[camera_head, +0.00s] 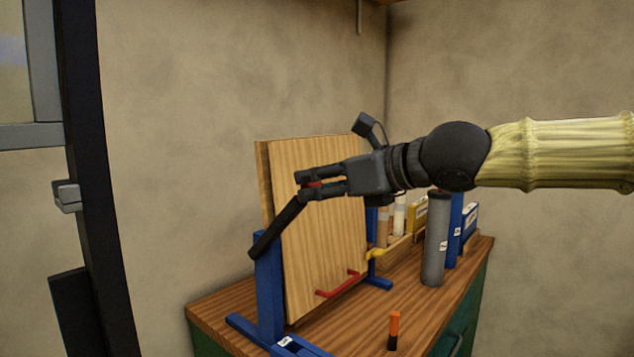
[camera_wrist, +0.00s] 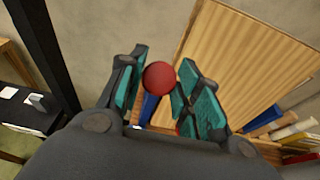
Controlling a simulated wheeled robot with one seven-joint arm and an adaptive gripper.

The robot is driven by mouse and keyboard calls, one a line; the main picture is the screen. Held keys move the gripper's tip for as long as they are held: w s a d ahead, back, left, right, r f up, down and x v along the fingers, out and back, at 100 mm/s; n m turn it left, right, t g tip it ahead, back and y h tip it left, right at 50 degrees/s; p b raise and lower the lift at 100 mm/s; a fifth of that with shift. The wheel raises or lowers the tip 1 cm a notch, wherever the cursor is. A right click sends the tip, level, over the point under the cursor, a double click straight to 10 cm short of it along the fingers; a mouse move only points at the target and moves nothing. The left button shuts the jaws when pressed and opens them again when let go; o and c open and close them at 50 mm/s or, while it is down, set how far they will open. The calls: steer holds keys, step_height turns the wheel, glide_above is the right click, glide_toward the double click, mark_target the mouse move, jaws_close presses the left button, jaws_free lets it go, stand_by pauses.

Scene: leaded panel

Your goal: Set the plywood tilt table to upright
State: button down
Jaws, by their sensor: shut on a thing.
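The plywood tilt table (camera_head: 325,235) stands on blue supports (camera_head: 269,290) on the wooden bench, its board steep and close to upright. A red handle (camera_head: 338,284) is fixed low on its face. A black lever (camera_head: 279,228) rises from the left blue support and ends in a red knob (camera_wrist: 159,78). My gripper (camera_head: 309,186) is shut on this red knob, in front of the upper board. In the wrist view the knob sits between the teal finger pads, and the board shows behind at right. The fingers hide most of the knob in the head view.
An orange-topped marker (camera_head: 393,330) stands near the front edge. A dark upright frame (camera_head: 92,180) is at left.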

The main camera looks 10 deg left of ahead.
steer(key=shift+w+d+f, duration=0.1)
steer(key=shift+f, duration=0.1)
steer(key=c, duration=1)
jaws_free()
steer(key=shift+w+d, duration=0.1)
steer(key=shift+w, duration=0.05)
steer(key=shift+c, duration=0.2)
steer(key=shift+r, duration=0.1)
steer(key=v, duration=1.2)
